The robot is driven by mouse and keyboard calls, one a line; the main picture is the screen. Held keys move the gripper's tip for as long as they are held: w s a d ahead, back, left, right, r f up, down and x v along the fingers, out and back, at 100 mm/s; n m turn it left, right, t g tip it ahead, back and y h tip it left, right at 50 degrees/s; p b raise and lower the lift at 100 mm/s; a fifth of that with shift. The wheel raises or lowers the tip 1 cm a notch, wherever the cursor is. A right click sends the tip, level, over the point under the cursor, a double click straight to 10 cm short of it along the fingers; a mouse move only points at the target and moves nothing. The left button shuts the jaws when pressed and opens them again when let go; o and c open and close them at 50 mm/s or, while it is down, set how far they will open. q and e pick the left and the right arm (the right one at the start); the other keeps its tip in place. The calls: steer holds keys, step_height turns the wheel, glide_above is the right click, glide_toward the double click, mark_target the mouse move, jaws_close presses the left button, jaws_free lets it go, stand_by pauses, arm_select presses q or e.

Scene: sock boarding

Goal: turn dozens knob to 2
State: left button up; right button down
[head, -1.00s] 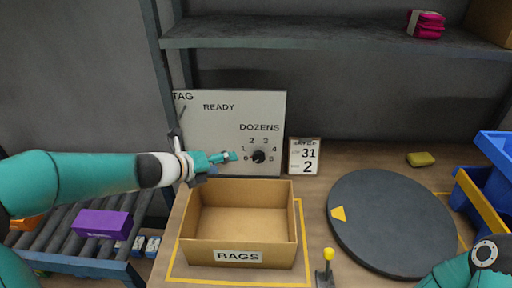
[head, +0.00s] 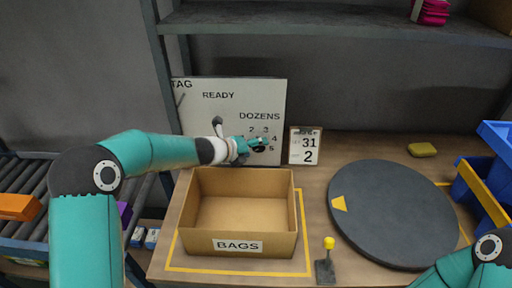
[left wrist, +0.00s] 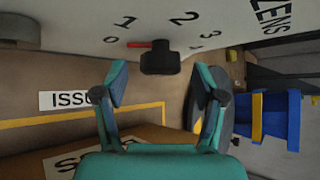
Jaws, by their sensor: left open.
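The dozens knob (head: 258,147) is a small black knob on the white panel (head: 205,125), ringed by numbers under the word DOZENS. In the left wrist view the knob (left wrist: 160,58) has a red pointer aimed at the 0. My left gripper (left wrist: 162,76) is open and faces the panel, its fingers spread to either side of the knob's line. The knob shows just beyond the fingertips; I cannot tell if they touch it. In the head view the left gripper (head: 255,143) partly covers the dial. My right gripper is out of view.
A card (head: 304,147) reading 31 and 2 stands right of the panel. An open BAGS box (head: 238,246) sits below the left arm. A dark round turntable (head: 395,215), a yellow-knobbed lever (head: 328,255) and blue bins (head: 480,182) are on the right.

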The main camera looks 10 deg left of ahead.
arm_select(q)
steer(key=shift+x, duration=0.8)
steer(key=shift+c, duration=0.4)
steer(key=c, duration=1.1)
steer(key=shift+o, duration=0.2)
steer(key=shift+r, duration=0.1)
